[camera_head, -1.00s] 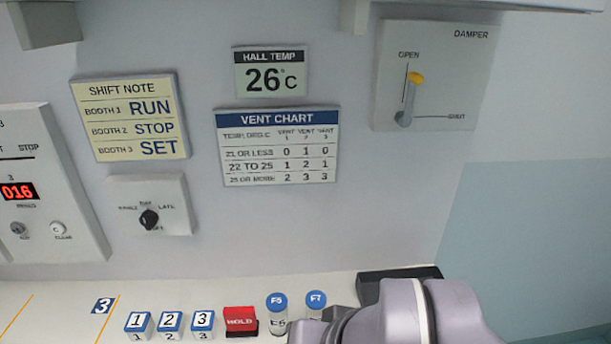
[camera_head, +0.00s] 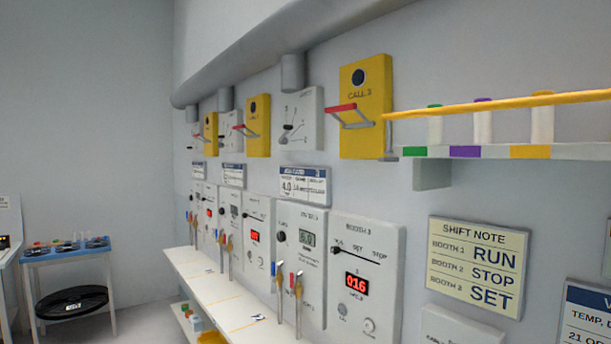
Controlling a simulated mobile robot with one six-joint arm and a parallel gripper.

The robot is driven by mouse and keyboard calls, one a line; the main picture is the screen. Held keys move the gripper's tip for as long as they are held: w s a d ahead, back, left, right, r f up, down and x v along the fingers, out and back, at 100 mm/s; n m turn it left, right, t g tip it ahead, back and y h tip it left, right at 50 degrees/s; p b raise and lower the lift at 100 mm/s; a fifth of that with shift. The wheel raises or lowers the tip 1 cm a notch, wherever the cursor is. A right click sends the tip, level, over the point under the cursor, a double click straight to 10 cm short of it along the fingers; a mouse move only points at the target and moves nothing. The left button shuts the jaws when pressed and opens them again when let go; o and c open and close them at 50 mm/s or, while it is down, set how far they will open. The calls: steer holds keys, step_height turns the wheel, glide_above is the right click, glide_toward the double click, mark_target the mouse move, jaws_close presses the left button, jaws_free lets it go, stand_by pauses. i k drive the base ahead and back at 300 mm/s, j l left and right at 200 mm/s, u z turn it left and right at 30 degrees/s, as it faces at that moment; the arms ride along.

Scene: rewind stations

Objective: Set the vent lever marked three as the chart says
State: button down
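The nearest vent panel, a grey plate (camera_head: 308,112) under a duct stub, is high on the wall at upper middle. Its small dark lever (camera_head: 288,127) sits at the plate's left side. Scale lines fan out on the plate, but its label and numbers are too small to read. Two more such panels, a middle one (camera_head: 228,130) and a far one (camera_head: 195,136), stand further left along the wall. The vent chart (camera_head: 592,325) is cut off at the lower right; only part of its heading and first row shows. My gripper is not in view.
A yellow CALL 3 box (camera_head: 366,100) with a red-handled bar juts out right of the nearest vent panel. A shelf (camera_head: 480,152) with a yellow rail projects at right. Booth panels (camera_head: 368,270) and a white counter (camera_head: 215,290) run below.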

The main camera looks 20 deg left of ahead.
mark_target(281, 140)
steer(key=u, duration=1.15)
